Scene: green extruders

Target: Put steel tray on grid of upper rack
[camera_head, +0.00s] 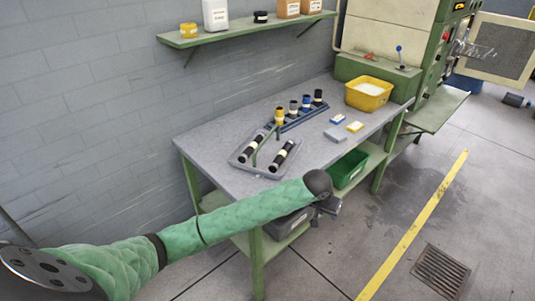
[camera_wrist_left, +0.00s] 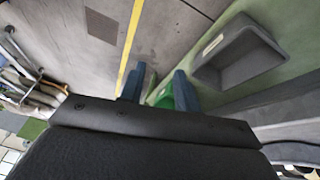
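No rack with a grid can be made out for sure. My left gripper (camera_head: 330,207) is in front of the bench, below the top's front edge and near the lower shelf. In the left wrist view its two blue-grey fingers (camera_wrist_left: 158,88) stand apart with nothing held between them. My right gripper is not in view.
A dark grey bin (camera_wrist_left: 235,55) and a green bin (camera_head: 347,168) stand on the lower shelf. A yellow tub (camera_head: 369,94), small boxes (camera_head: 336,134) and a blue holder (camera_head: 285,123) with several bottles are on the bench.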

